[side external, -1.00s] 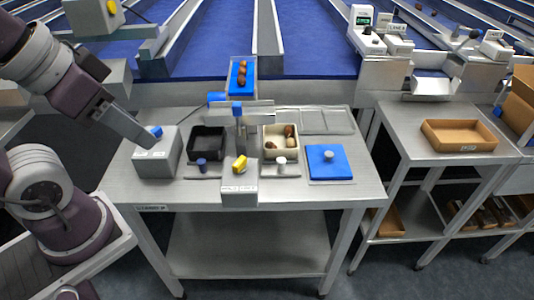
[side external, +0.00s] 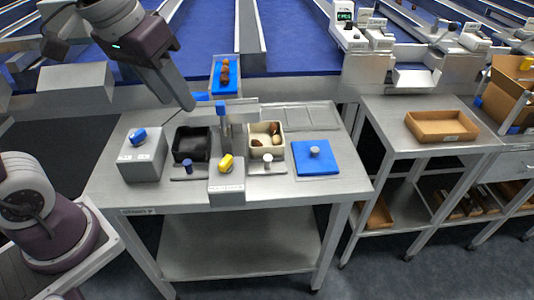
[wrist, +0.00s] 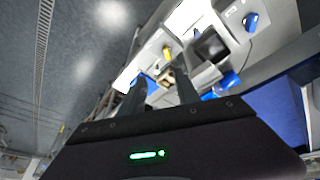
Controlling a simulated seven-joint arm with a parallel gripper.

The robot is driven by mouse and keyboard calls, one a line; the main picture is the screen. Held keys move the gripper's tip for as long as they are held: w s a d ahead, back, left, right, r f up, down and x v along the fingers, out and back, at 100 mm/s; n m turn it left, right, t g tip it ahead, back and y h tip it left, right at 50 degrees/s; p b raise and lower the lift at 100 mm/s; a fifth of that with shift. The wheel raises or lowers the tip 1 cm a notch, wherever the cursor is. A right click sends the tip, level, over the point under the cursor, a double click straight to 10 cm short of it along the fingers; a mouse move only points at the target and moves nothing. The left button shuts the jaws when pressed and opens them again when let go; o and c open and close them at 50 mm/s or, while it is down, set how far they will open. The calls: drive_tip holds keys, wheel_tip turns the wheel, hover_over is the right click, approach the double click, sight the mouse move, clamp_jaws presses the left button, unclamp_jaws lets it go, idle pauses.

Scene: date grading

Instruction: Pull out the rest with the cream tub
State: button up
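The cream tub (side external: 255,130) holds brown dates and a pale piece, on the steel table right of centre. A flat grey rest (side external: 256,171) with a white-topped knob (side external: 267,158) shows at its front edge. In the wrist view the cream tub is small and partly hidden behind a finger. My gripper (side external: 188,106) is in the air above and behind the black tub (side external: 191,145), left of the cream tub and apart from it. The wrist view shows my two fingers (wrist: 158,82) spread with nothing held between them.
A grey box with a blue knob (side external: 138,136) stands at left. A yellow knob (side external: 226,162) tops a block between the tubs. A dark knob (side external: 187,166) fronts the black tub. A blue plate (side external: 303,166) lies right. A central post (side external: 222,122) rises behind.

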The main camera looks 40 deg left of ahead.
drive_tip(key=w+d+f+n+g, duration=0.1)
drive_tip(key=w+f, duration=0.2)
drive_tip(key=w, duration=0.3)
drive_tip(key=w+f+n+g, duration=0.1)
drive_tip(key=w+f, duration=0.2)
drive_tip(key=w, duration=0.2)
drive_tip(key=n+g, duration=0.2)
hover_over(268, 158)
wheel_tip(268, 158, down, 14)
drive_tip(key=shift+s+a+f, duration=0.1)
drive_tip(key=shift+f, duration=0.05)
wheel_tip(268, 158, down, 8)
drive_tip(key=shift+r, duration=0.25)
drive_tip(key=shift+c, duration=0.2)
clamp_jaws()
